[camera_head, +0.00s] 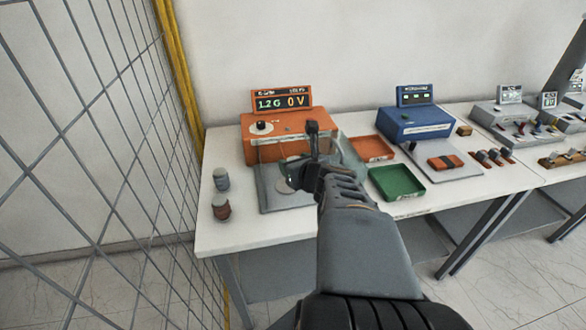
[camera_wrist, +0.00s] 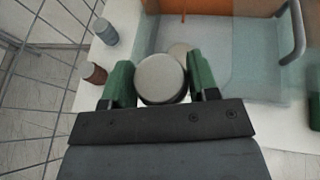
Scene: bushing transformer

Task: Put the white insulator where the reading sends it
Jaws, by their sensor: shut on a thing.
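My gripper (camera_wrist: 160,82) is shut on a pale, round-topped insulator (camera_wrist: 160,78), held between its green fingers. In the head view my gripper (camera_head: 304,172) is over the grey plate (camera_head: 266,201) in front of the orange tester (camera_head: 285,136); the held insulator is mostly hidden there. A pale disc (camera_wrist: 180,50) on the plate shows just beyond the insulator. The tester's display (camera_head: 281,101) appears to read 1.2 G and 0 V. A red-orange tray (camera_head: 371,148) and a green tray (camera_head: 397,183) lie to the right of the plate.
A grey insulator (camera_head: 221,180) and a brown one (camera_head: 221,208) stand at the table's left end. A clear guard with a grey handle (camera_wrist: 297,35) is close to my gripper's right. A blue device (camera_head: 415,124) stands farther right. A wire fence (camera_head: 100,130) borders the left.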

